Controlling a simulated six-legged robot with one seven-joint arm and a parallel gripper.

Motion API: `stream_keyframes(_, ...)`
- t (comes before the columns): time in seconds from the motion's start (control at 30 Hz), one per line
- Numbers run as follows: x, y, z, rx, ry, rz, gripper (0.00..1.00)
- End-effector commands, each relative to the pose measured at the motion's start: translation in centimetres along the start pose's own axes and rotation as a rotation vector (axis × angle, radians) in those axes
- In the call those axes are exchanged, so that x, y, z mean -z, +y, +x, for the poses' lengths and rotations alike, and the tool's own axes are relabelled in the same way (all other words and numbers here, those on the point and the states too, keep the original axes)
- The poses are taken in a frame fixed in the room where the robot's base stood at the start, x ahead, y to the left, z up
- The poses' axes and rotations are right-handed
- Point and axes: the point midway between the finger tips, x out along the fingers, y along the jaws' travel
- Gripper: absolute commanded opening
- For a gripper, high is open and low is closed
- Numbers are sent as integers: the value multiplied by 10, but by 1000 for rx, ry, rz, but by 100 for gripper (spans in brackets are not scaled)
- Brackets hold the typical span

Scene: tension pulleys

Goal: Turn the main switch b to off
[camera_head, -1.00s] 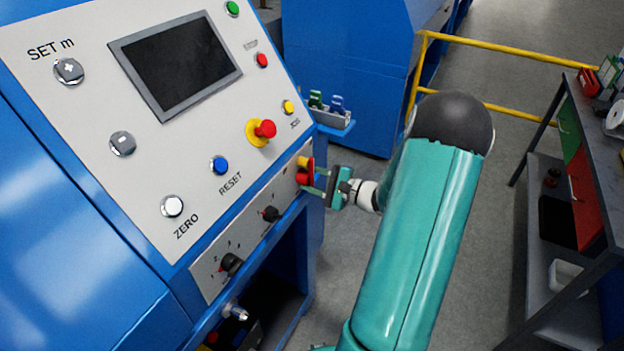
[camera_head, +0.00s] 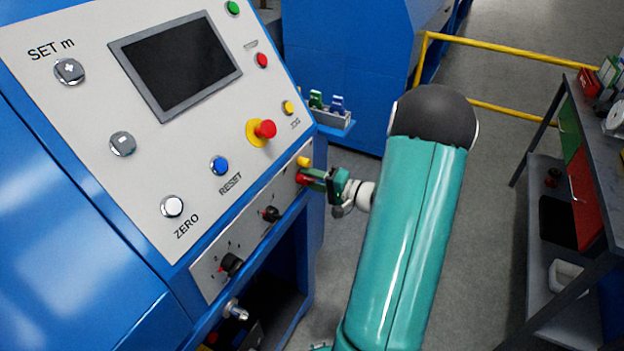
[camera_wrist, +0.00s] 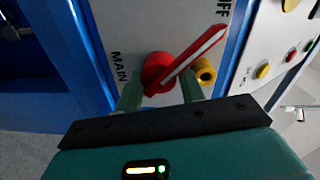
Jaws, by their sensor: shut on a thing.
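The main switch is a red rotary handle with a white stripe, at the right end of the lower panel strip in the head view (camera_head: 304,179). In the wrist view the red switch (camera_wrist: 186,62) points diagonally up and right, between the printed words MAIN and OFF. A yellow part (camera_wrist: 205,72) sits beside it. My gripper (camera_head: 318,178) is at the switch, its teal jaws shut on the red handle. In the wrist view my gripper's fingers (camera_wrist: 160,92) stand on both sides of the handle.
The blue machine's sloping panel has a screen (camera_head: 175,64), a red emergency button on yellow (camera_head: 263,130) and several other buttons. Two black knobs sit left of the switch, one here (camera_head: 271,214). A dark workbench (camera_head: 590,200) stands right. Grey floor lies between.

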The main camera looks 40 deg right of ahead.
Motion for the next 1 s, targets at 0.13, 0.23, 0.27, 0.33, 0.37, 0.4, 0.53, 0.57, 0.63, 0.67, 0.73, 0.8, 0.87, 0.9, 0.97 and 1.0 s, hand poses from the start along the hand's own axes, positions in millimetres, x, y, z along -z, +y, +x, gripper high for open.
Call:
stream_keyframes(0.13,0,0,-1,-1,2,-28,0)
stream_keyframes(0.23,0,0,-1,-2,2,-36,0)
stream_keyframes(0.27,0,0,-1,-2,2,-37,0)
stream_keyframes(0.33,0,0,-1,-2,2,-38,0)
stream_keyframes(0.37,0,0,-1,-2,2,-38,0)
stream_keyframes(0.4,0,0,-1,-2,2,-38,0)
stream_keyframes(0.53,0,0,-1,-2,2,-38,0)
stream_keyframes(0.57,0,0,-1,-2,2,-38,0)
stream_keyframes(0.63,0,0,-1,-2,2,-37,50)
stream_keyframes(0.67,0,0,-1,-2,2,-37,56)
stream_keyframes(0.73,0,0,-1,-1,2,-37,60)
stream_keyframes(0.8,0,0,0,1,2,-37,60)
stream_keyframes(0.87,0,-1,0,1,2,-37,60)
stream_keyframes(0.9,0,-1,0,2,2,-37,60)
stream_keyframes(0.97,0,-1,0,3,1,-38,60)
stream_keyframes(1.0,0,-2,0,3,1,-38,60)
